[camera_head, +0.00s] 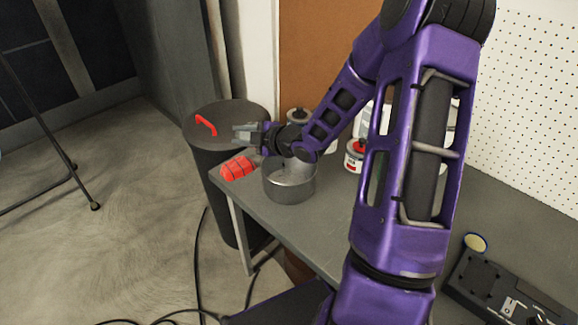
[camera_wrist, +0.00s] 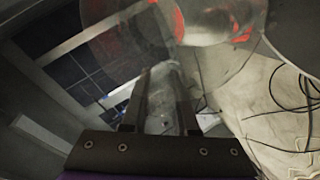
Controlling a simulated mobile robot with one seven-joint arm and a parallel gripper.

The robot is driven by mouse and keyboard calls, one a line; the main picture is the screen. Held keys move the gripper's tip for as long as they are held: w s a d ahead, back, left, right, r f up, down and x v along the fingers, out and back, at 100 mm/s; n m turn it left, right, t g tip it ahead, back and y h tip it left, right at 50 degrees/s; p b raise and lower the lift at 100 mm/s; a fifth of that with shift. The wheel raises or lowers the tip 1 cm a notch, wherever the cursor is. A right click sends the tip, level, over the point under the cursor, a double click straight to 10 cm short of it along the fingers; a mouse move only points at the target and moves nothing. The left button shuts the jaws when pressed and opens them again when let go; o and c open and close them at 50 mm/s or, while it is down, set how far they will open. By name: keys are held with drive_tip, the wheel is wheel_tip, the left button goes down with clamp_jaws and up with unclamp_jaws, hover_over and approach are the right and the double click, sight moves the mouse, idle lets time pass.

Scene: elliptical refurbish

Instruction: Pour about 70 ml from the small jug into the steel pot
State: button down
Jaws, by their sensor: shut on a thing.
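My gripper (camera_head: 246,133) reaches left past the back of the steel pot, above the bench's left end. In the wrist view my gripper (camera_wrist: 160,108) is shut on a clear piece between its fingers, apparently part of the small jug (camera_wrist: 165,88). A large clear curved shape with red streaks fills the top of that view. I cannot make out the jug's outline or liquid level in the head view. The steel pot (camera_head: 289,188) stands upright on the bench, open at the top. Its inside is partly hidden, and no stream shows.
A red ribbed object (camera_head: 238,168) lies at the bench's left edge. A dark round bin (camera_head: 225,112) with a red handle stands beyond. Cans (camera_head: 354,157) stand behind my arm. A black device (camera_head: 510,290) is at the right. Cables lie on the floor.

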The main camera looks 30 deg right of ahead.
drive_tip(key=shift+s+d+y, duration=0.15)
drive_tip(key=shift+s+y, duration=0.15)
idle(0.4)
drive_tip(key=shift+w+a+r, duration=0.2)
drive_tip(key=shift+w+r, duration=0.15)
drive_tip(key=g+p, duration=0.1)
drive_tip(key=p, duration=0.1)
drive_tip(key=shift+w+a+f+h+p, duration=0.1)
drive_tip(key=shift+w+a+h+p, duration=0.1)
drive_tip(key=shift+h+p, duration=0.15)
drive_tip(key=shift+w+a+f+g+h+p, duration=0.1)
drive_tip(key=shift+w+f+g+h+p, duration=0.1)
drive_tip(key=shift+g+h+p, duration=0.45)
drive_tip(key=g+p, duration=0.1)
drive_tip(key=p, duration=0.3)
drive_tip(key=shift+w+r, duration=0.1)
drive_tip(key=shift+f+g, duration=0.25)
drive_tip(key=shift+f, duration=0.35)
drive_tip(key=p, duration=0.3)
drive_tip(key=shift+w+r+g+h, duration=0.1)
drive_tip(key=shift+r+g+h, duration=0.2)
drive_tip(key=shift+w+f+g, duration=0.1)
drive_tip(key=shift+f+g, duration=0.3)
drive_tip(key=shift+f, duration=0.25)
